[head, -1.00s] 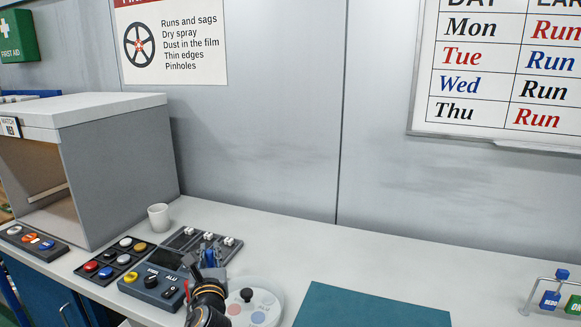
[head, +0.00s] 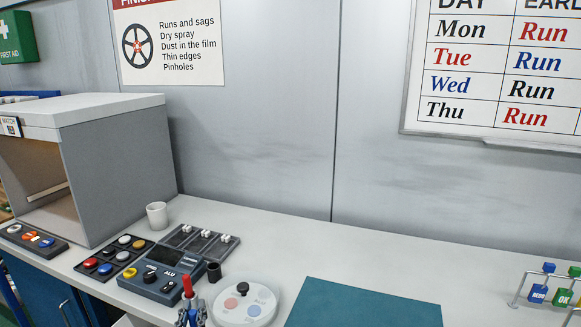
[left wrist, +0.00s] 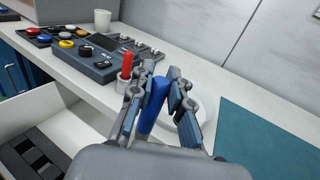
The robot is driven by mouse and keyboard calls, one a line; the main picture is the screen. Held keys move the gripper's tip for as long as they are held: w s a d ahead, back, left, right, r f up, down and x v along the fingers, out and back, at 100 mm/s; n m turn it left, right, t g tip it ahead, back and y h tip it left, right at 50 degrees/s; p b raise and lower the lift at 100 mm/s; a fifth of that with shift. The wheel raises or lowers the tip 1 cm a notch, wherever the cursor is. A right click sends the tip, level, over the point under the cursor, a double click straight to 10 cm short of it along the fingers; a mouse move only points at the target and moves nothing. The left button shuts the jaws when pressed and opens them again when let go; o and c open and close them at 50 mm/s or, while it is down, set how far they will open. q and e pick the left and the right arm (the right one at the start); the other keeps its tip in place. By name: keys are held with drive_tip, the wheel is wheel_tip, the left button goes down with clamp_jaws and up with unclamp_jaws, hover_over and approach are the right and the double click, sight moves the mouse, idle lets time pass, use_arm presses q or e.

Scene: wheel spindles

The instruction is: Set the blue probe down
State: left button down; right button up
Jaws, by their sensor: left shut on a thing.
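The blue probe (left wrist: 155,104) is between the fingers of my left gripper (left wrist: 163,84) in the left wrist view, tilted slightly. My left gripper (head: 192,311) is shut on it and shows at the bottom edge of the head view, where I cannot clearly make out the probe. A red probe (left wrist: 126,66) stands upright just left of the gripper, its lower end in a pale holder; the red probe (head: 187,286) also shows in the head view. My right gripper is not in view.
A round white plate (head: 245,318) with coloured discs and a teal mat (head: 365,305) lie to the right. An open drawer (left wrist: 50,125) is below left.

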use_arm(q)
drive_tip(key=s+f+m+h, duration=0.1)
drive_tip(key=s+f+h, duration=0.1)
drive_tip(key=s, duration=1.6)
drive_tip(key=shift+s+d, duration=0.35)
drive_tip(key=shift+d, duration=0.1)
